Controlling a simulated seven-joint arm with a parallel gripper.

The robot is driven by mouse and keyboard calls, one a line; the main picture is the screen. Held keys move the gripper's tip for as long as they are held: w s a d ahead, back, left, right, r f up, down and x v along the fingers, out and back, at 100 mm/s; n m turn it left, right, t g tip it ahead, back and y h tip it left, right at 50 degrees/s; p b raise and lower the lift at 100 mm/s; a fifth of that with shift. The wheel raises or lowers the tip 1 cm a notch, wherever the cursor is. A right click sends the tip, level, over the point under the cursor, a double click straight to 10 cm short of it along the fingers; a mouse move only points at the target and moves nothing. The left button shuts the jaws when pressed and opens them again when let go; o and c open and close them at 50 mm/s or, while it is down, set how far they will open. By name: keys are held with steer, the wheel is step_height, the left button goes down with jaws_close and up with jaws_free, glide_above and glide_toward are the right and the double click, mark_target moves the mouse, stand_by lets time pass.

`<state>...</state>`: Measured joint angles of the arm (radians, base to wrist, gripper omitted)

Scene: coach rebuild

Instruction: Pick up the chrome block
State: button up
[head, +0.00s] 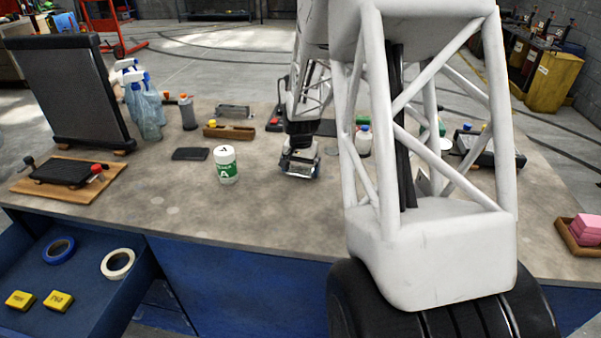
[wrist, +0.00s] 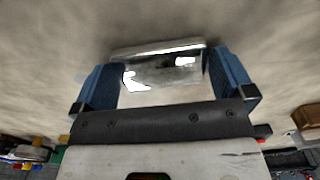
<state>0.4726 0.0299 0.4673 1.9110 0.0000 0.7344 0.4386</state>
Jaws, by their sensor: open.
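The chrome block (wrist: 160,70) is a shiny, mirror-like rectangular piece. In the wrist view it lies between the two blue fingers of my gripper (wrist: 165,80), which stand apart on either side of it. The right finger looks very close to the block's end; I cannot tell if it touches. In the head view my gripper (head: 300,166) is low over the worktop, and the block (head: 299,170) shows only partly there, just at the fingers. The block appears to rest on the worktop.
A white and green can (head: 226,165) stands left of my gripper, with a dark flat pad (head: 190,154) beyond it. A wooden tray (head: 229,132) is behind. Spray bottles (head: 148,105) stand at the left. The worktop (head: 270,225) is bare in front of my gripper.

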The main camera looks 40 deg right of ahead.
mark_target(301, 169)
stand_by(0.5)
steer(key=c, duration=0.7)
steer(key=shift+r, duration=0.2)
steer(key=shift+c, duration=0.2)
steer(key=shift+r, duration=0.6)
step_height(301, 169, up, 2)
steer(key=shift+r, duration=0.1)
steer(key=s+a, duration=0.2)
steer(key=s, duration=0.2)
steer(key=s+a+r, duration=0.1)
steer(key=s+a, duration=0.1)
steer(key=s, duration=0.3)
steer(key=s+a, duration=0.3)
steer(key=s, duration=0.2)
steer(key=shift+s+r, duration=0.15)
